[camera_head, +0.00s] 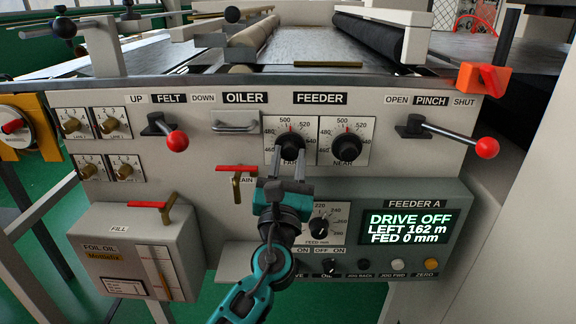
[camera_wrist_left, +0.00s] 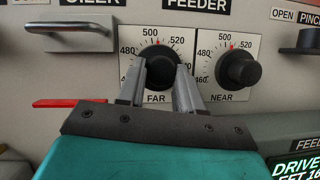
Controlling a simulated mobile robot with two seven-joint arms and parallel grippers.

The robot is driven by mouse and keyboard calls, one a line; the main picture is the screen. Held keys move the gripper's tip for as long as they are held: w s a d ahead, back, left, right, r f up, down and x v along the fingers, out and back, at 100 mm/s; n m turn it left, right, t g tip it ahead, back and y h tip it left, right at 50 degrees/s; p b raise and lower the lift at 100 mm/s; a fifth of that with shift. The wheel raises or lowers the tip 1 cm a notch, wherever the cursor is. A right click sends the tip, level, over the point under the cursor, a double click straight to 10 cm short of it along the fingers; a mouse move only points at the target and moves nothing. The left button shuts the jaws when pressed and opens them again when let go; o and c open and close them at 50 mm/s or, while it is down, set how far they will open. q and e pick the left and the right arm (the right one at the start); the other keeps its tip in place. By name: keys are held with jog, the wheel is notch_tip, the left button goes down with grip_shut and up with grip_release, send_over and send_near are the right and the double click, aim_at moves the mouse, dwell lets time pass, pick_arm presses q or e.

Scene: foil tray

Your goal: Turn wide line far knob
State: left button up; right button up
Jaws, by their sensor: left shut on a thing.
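The far knob (camera_head: 291,147) is a black round dial under the FEEDER label on the panel. It also shows in the left wrist view (camera_wrist_left: 157,62), with a scale around it and FAR printed below. My left gripper (camera_head: 289,160) comes up from below and is shut on the far knob, one finger on each side. The fingers (camera_wrist_left: 160,80) hide the knob's lower sides. The near knob (camera_head: 346,147) is a like black dial just to the right, apart from the fingers. My right gripper is not in view.
A metal handle (camera_head: 236,127) and a red-topped drain lever (camera_head: 236,171) are left of the knobs. The pinch lever (camera_head: 450,134) with a red ball is at the right. A display (camera_head: 408,228) reads DRIVE OFF, LEFT 162 m, FED 0 mm. A feed dial (camera_head: 320,226) sits below.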

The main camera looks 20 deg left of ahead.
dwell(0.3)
pick_arm(q)
jog(key=o, duration=1)
jog(key=shift+o, duration=0.2)
jog(key=shift+s, duration=0.1)
jog(key=b+v, duration=0.1)
jog(key=v, duration=1.1)
jog(key=shift+s+f, duration=0.2)
jog(key=shift+s, duration=0.1)
jog(key=shift+d, duration=0.15)
